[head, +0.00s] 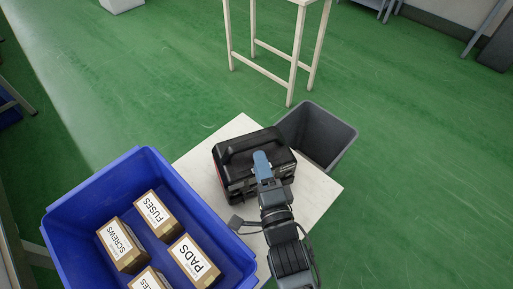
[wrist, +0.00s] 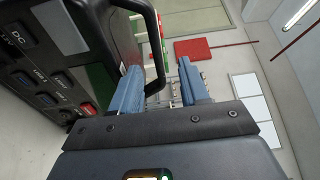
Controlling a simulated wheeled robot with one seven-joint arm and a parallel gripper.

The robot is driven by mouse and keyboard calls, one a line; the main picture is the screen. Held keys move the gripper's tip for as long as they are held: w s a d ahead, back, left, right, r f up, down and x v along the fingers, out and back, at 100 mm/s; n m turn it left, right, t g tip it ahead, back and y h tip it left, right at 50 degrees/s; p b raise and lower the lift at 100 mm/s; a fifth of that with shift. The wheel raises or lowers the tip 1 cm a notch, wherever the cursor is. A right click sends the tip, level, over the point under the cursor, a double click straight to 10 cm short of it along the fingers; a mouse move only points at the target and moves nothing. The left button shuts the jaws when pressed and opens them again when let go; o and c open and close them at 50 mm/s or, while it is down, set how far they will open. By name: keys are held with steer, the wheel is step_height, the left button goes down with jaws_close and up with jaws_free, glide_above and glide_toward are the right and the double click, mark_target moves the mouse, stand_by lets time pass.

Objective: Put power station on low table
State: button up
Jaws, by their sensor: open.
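The power station (head: 240,152), a black box with a top handle, sits on the pale low table (head: 322,190). It also shows close up in the wrist view (wrist: 45,75), with labelled ports on its face. My gripper (head: 262,166) is over the top of the power station, at its handle. In the wrist view my gripper's two blue fingers (wrist: 160,68) are apart. The black handle (wrist: 155,35) runs into the gap between them, and the fingers are not closed on it. The underside of the power station is hidden.
A blue crate (head: 170,165) with several labelled boxes stands left of the power station, against the low table's edge. A grey bin (head: 335,130) is just behind the table on the right. A taller pale table (head: 292,60) stands farther back. Green floor is open around.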

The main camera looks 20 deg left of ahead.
steer(key=v, duration=0.5)
steer(key=shift+s+d, duration=0.25)
steer(key=shift+s, duration=0.1)
